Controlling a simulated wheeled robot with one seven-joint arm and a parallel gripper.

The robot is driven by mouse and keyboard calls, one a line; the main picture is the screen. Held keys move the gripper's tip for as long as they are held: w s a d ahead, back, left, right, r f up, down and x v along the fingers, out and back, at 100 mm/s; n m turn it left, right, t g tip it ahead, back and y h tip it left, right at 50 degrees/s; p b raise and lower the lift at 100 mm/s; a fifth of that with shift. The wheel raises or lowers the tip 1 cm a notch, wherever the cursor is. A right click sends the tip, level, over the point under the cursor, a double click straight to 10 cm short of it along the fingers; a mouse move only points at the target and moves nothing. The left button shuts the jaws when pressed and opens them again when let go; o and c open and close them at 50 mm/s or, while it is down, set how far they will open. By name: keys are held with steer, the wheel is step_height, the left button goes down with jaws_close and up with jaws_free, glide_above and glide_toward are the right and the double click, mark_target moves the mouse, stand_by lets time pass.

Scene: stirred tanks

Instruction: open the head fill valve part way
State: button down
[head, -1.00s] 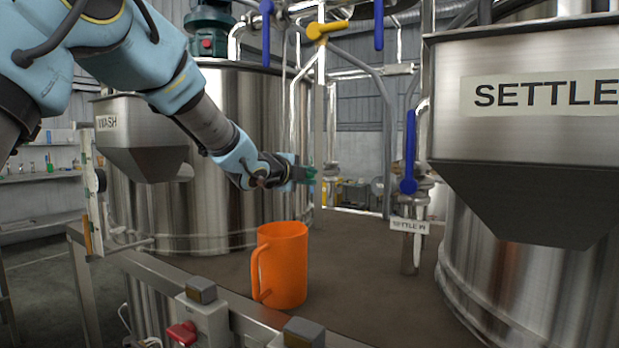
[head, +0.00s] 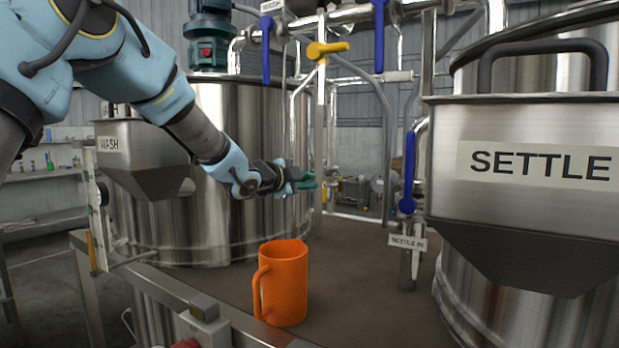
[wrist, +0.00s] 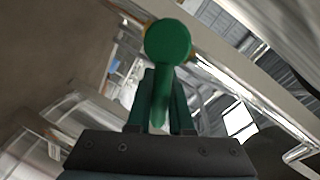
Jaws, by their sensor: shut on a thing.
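My gripper (head: 302,182) is at the end of my arm in the middle of the head view, in front of the left tank and above the orange mug. In the wrist view my gripper (wrist: 162,100) is shut on a green valve lever (wrist: 160,98). Its round green hub (wrist: 167,42) shows just beyond the fingertips. In the head view only a small green part shows at the fingers. No label for this valve can be read, and how far it is turned cannot be told.
An orange mug (head: 284,285) stands upright on the brown deck (head: 350,270) below my gripper. The SETTLE hopper (head: 530,190) is at right, the WASH hopper (head: 150,160) at left. A yellow valve handle (head: 328,48) and a blue lever (head: 408,172) are on nearby pipes.

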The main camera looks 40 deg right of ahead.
steer(key=shift+w+r+n+p, duration=0.1)
steer(key=shift+r+n+p, duration=0.2)
steer(key=shift+n+p, duration=0.1)
steer(key=c, duration=0.8)
jaws_free()
steer(key=b+v, duration=0.3)
steer(key=v, duration=0.8)
steer(key=shift+w, duration=0.15)
